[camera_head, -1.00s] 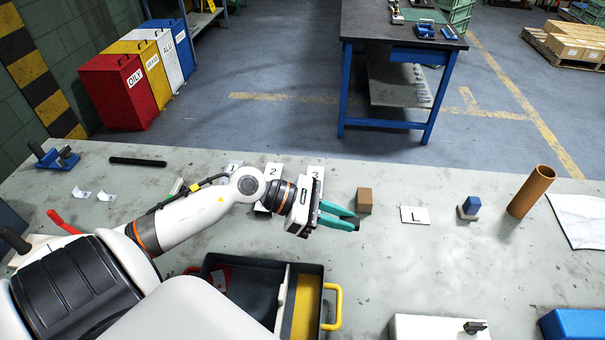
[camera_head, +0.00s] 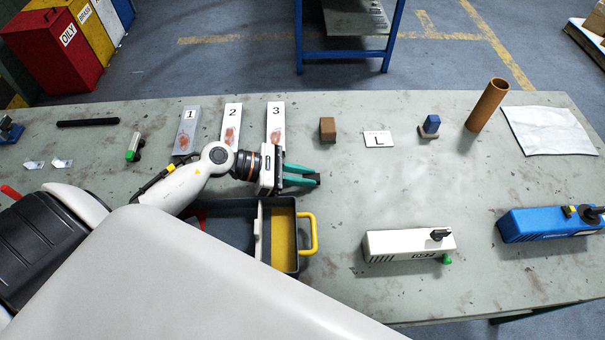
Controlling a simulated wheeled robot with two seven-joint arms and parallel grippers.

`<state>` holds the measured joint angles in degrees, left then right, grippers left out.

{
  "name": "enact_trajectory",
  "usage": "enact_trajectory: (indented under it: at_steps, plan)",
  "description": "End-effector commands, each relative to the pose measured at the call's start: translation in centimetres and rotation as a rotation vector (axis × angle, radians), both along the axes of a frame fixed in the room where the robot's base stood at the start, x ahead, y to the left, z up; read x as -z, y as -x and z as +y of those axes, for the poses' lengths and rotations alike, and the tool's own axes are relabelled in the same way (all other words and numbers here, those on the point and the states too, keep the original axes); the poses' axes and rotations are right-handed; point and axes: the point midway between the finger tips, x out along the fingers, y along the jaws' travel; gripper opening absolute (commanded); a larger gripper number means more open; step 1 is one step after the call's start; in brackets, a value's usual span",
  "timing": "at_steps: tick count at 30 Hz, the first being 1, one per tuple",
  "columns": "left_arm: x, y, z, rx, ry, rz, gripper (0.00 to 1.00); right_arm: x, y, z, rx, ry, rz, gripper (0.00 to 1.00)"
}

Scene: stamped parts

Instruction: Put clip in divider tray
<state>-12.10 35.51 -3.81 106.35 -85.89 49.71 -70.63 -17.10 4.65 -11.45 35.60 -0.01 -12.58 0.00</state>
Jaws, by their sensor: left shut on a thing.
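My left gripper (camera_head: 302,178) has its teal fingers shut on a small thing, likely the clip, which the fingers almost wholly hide. It is in the air above the table, just behind the right end of the divider tray as seen in the picture. The divider tray (camera_head: 259,240) is a dark open box with a pale divider, a yellow-floored compartment (camera_head: 283,232) on the right and a yellow handle (camera_head: 313,234). My arm covers its left part. Two small pale bent clips (camera_head: 34,165) (camera_head: 62,163) lie at the far left. My right gripper is out of view.
Plates numbered 1 (camera_head: 187,128), 2 (camera_head: 231,125) and 3 (camera_head: 276,122) lie behind my left arm. A white box (camera_head: 400,245) lies right of the tray, with bare table between.

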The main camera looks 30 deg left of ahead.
Motion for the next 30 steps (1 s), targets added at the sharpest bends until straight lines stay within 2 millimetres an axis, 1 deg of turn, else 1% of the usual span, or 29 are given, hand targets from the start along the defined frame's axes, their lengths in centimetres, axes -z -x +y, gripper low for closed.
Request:
enact_trajectory:
  at_steps: [3,4,7,8,15,18,19,23,30]
  plan:
    - [0.5,0.0,0.0,0.000,0.000,0.000,0.00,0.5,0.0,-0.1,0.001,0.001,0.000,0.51]
    - [0.3,0.0,0.0,0.000,0.000,0.000,0.22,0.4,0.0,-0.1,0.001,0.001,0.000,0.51]
    - [0.3,0.0,0.0,0.000,0.000,0.000,0.39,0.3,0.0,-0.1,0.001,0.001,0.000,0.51]
    - [0.3,0.0,0.0,0.000,0.000,0.000,0.41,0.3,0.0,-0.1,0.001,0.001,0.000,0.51]
    - [0.2,0.0,0.0,0.000,0.000,0.000,0.41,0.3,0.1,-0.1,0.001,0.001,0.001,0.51]
    - [-0.3,0.0,0.0,-0.001,0.000,0.000,0.41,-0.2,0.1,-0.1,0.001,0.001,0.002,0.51]
    - [-0.2,0.1,0.2,-0.001,-0.001,0.000,0.41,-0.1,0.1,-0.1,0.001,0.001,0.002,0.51]
    - [-0.6,1.2,1.8,0.000,-0.004,0.003,0.41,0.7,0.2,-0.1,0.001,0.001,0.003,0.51]
    - [-2.6,3.8,6.0,0.001,-0.005,0.003,0.41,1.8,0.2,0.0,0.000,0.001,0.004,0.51]
